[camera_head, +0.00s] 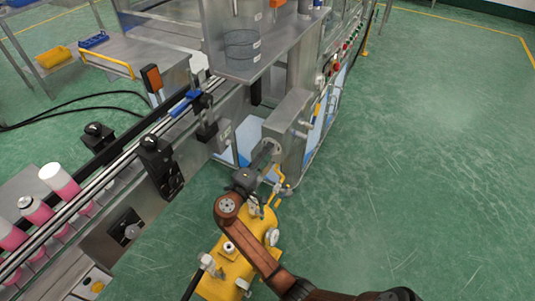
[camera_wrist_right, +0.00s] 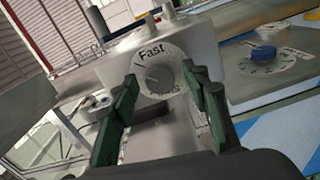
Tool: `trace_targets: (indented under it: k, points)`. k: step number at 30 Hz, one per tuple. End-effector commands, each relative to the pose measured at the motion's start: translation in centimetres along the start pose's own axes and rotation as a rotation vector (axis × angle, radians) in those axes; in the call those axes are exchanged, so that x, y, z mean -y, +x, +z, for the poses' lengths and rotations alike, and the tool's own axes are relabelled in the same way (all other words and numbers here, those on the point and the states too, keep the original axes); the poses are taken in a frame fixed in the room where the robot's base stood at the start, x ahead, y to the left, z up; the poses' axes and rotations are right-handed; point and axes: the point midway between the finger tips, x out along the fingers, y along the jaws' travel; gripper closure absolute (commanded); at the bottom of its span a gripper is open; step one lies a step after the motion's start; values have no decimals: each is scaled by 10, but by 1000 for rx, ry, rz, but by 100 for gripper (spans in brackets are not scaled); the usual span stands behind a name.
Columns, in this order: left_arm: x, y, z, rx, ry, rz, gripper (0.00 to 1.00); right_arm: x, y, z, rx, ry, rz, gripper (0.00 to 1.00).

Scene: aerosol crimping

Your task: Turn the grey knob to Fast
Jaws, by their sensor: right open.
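The grey knob (camera_wrist_right: 160,76) shows in the right wrist view, at the middle of a round white dial on a metal box. The word "Fast" stands on the dial above the knob; the lower lettering is partly hidden. I cannot clearly tell where the knob points. My right gripper (camera_wrist_right: 160,82) is open, with one green-padded finger on each side of the knob. I cannot tell whether either finger touches it. In the head view my right gripper (camera_head: 266,156) is at the side of the metal box (camera_head: 289,122), and the knob is hidden there. My left gripper is not in view.
A blue knob (camera_wrist_right: 263,52) on its own dial is to the right in the wrist view. In the head view, a yellow tank (camera_head: 238,262) stands beneath my right arm. A conveyor (camera_head: 100,190) with pink cans is at left. The green floor at right is clear.

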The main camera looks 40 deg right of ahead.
Motion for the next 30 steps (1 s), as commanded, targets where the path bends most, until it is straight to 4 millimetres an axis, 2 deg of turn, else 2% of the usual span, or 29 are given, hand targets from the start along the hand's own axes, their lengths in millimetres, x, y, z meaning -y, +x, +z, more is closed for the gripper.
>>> trace_targets:
  k: [9, 15, 21, 30]
  points:
    - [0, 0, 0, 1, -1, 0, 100, 1, -63, 0, -1, 0, -3, 57]
    - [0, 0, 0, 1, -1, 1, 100, 1, -97, 0, -1, 0, -3, 57]
    - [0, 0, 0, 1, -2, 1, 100, 0, -111, 1, 0, -1, -1, 57]
    - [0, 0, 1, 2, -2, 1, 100, 0, -113, 1, 0, 0, 0, 57]
